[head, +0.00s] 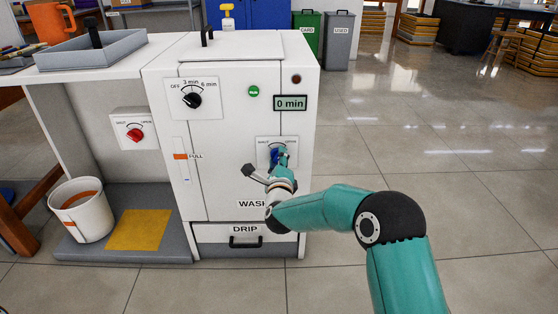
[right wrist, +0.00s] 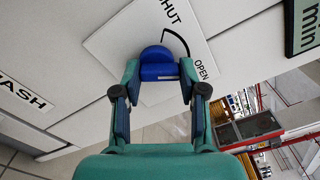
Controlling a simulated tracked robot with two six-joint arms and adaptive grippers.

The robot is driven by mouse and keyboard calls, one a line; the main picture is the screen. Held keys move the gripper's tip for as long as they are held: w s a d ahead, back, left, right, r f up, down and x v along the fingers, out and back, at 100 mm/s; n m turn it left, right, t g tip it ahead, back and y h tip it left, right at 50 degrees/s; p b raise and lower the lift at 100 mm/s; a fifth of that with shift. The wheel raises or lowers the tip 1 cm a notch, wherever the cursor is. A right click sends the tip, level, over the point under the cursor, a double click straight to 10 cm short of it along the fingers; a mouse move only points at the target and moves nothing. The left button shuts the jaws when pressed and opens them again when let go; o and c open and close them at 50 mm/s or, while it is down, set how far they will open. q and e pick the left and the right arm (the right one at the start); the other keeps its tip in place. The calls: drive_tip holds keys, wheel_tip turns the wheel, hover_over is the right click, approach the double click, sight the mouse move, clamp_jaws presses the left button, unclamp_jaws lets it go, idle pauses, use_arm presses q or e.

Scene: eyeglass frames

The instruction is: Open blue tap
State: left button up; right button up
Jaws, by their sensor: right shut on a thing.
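The blue tap (head: 275,154) is a blue knob on a white plate marked SHUT and OPEN, low on the right of the white wash cabinet's front. My right gripper (head: 281,163) reaches it from the front and covers part of it in the head view. In the right wrist view the blue knob (right wrist: 158,66) sits between the two fingertips of my right gripper (right wrist: 158,76), which are shut on it. A black arc on the plate (right wrist: 118,42) leads toward OPEN. I cannot tell exactly where the knob points. My left gripper is not in view.
The cabinet (head: 225,130) has a 3 min/6 min dial (head: 191,98), a 0 min display (head: 291,103) and a DRIP drawer (head: 245,236). A red tap (head: 135,135) and a white bucket (head: 83,212) are at the left. Floor to the right is clear.

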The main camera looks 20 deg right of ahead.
drive_tip(key=shift+d+f, duration=0.15)
drive_tip(key=shift+d, duration=0.15)
drive_tip(key=o, duration=1.1)
drive_tip(key=shift+o, duration=0.2)
drive_tip(key=shift+a, duration=0.15)
drive_tip(key=v, duration=1.2)
